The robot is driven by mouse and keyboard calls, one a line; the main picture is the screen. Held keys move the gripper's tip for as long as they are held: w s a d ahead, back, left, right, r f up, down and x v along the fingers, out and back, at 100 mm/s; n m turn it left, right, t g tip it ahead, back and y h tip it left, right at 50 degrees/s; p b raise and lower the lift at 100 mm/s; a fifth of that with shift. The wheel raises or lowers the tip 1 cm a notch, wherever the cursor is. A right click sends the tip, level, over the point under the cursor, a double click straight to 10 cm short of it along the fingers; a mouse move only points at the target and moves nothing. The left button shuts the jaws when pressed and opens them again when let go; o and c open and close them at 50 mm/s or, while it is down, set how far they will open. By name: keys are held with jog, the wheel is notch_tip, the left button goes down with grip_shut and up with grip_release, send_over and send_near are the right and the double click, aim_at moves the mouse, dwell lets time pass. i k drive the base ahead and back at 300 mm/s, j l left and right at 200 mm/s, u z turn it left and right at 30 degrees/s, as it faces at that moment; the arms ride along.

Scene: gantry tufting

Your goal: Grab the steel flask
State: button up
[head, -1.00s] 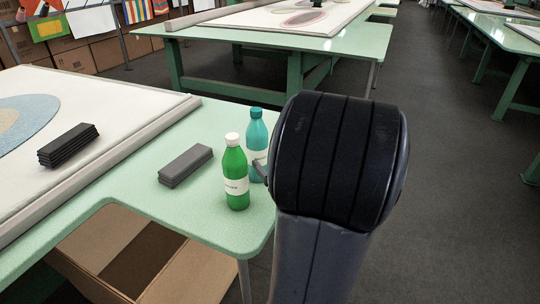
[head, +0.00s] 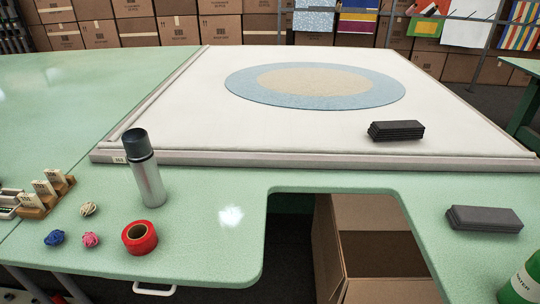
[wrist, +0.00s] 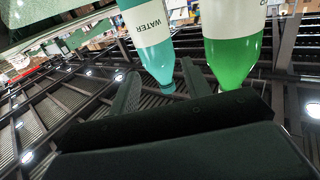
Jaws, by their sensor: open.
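The steel flask (head: 150,184) stands upright on the green table (head: 200,262) in the head view, left of the middle, near the edge of the white tufting frame. It has a silver body and a black cap. My gripper (wrist: 160,70) shows only in the wrist view. Its two fingers are apart, with a teal water bottle (wrist: 148,33) in view beyond and partly between them; I see no grip on it. The flask is not in the wrist view.
A red tape roll (head: 139,238) and small yarn balls (head: 90,240) lie before the flask. A wooden block holder (head: 40,200) is left. Dark grey pads (head: 484,219) and a green bottle (head: 524,282) are right. The table has a cutout over an open carton (head: 375,250).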

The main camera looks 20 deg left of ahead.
aim_at(140, 150)
jog(key=k+j+u, duration=0.15)
jog(key=u, duration=0.7)
jog(key=l+u, duration=0.15)
jog(key=u, duration=0.25)
jog(key=i+u, duration=0.1)
jog(key=u, duration=0.3)
jog(key=l+u, duration=0.15)
jog(key=u, duration=0.25)
jog(key=i+j+u, duration=0.1)
jog(key=i+u, duration=0.2)
jog(key=u, duration=0.15)
jog(key=i+u, duration=0.3)
jog(key=u, duration=0.15)
